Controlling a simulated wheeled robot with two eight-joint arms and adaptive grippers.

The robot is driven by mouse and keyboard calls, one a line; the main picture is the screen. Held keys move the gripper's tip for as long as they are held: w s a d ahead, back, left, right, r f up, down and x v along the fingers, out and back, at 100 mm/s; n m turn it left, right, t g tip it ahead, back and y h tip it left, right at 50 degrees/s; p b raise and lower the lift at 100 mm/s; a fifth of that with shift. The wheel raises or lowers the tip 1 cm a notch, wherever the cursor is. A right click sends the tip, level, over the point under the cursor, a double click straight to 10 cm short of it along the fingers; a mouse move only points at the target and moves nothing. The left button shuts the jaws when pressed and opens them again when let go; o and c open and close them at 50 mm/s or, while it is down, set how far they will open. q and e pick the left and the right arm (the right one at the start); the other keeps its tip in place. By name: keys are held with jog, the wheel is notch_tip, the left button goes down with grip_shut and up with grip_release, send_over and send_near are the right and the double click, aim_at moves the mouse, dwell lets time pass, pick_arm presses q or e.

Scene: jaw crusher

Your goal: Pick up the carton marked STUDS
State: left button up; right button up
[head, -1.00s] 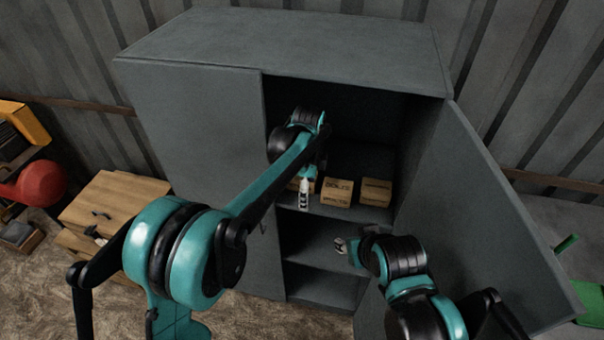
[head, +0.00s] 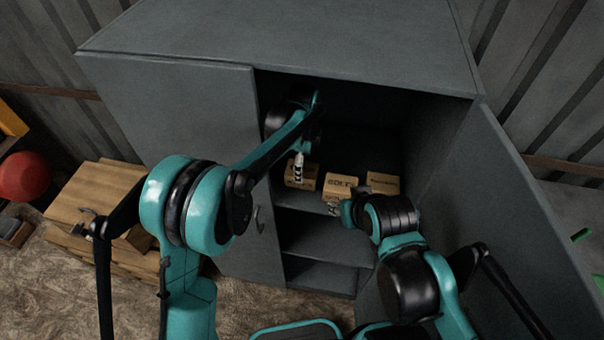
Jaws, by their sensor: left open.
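Three small brown cartons stand in a row on the upper shelf of the open cabinet. The middle carton (head: 340,186) carries dark print that looks like BOLTS. The print on the left carton (head: 311,178) and the right carton (head: 383,183) is too small or covered to read, so I cannot tell which is STUDS. My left gripper (head: 298,178) is open and points down in front of the left carton, covering part of it; I cannot tell whether they touch. My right gripper (head: 333,209) is small in view near the shelf edge, below the middle carton, its jaws unclear.
The grey cabinet (head: 280,40) has its left door (head: 170,110) shut and its right door (head: 490,200) swung open. Lower shelves (head: 320,238) look empty.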

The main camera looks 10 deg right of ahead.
pick_arm(q)
jog(key=f, duration=0.3)
jog(key=shift+w+a, duration=0.1)
jog(key=shift+w, duration=0.25)
jog(key=shift+f, duration=0.4)
jog(key=shift+s, duration=0.15)
jog(key=shift+c, duration=0.2)
jog(key=c, duration=1.5)
jog(key=shift+c, duration=0.8)
jog(key=shift+r, duration=0.2)
